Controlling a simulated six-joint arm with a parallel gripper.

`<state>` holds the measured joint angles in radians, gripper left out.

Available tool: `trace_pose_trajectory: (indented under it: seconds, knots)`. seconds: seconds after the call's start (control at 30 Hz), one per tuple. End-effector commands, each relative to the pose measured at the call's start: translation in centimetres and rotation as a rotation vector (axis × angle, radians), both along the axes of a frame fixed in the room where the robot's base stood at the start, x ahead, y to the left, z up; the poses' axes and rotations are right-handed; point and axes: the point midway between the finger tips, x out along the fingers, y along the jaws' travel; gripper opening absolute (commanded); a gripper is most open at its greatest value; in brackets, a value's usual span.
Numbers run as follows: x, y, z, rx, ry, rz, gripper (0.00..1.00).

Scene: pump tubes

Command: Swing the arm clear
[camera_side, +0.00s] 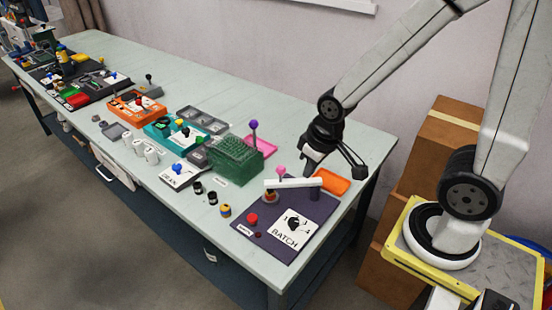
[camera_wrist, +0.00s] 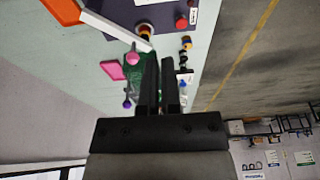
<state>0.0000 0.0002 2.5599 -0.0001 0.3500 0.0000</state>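My gripper (camera_side: 362,172) hangs in the air above the right end of the long bench, near the back of the dark BATCH board (camera_side: 262,236). In the wrist view, my gripper (camera_wrist: 161,60) shows two dark fingers with a narrow gap between them and nothing seen held. The green rack (camera_side: 236,157) stands left of the gripper. The fingertips are partly unclear in the side view.
An orange tray (camera_side: 331,182) lies close below my gripper, and a pink tray (camera_side: 262,146) lies behind the rack. A purple-topped lever (camera_side: 254,126) stands up beside the rack. Cardboard boxes (camera_side: 432,150) stand beyond the bench's right end.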

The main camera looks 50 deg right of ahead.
Motion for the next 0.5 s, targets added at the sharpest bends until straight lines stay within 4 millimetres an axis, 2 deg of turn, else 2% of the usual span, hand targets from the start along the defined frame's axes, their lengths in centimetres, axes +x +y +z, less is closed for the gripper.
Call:
trace_pose_trajectory:
  seconds: [0.03,0.2,0.37,0.5]
  knots:
    - [0.0,0.0,0.0,0.0,0.0,0.0,0.22]
    - [0.6,-0.2,-0.1,-0.002,0.008,0.005,0.76]
    - [2.3,-0.8,-0.5,-0.009,0.033,0.017,0.78]
    - [4.6,-1.7,-1.2,-0.016,0.069,0.036,0.78]
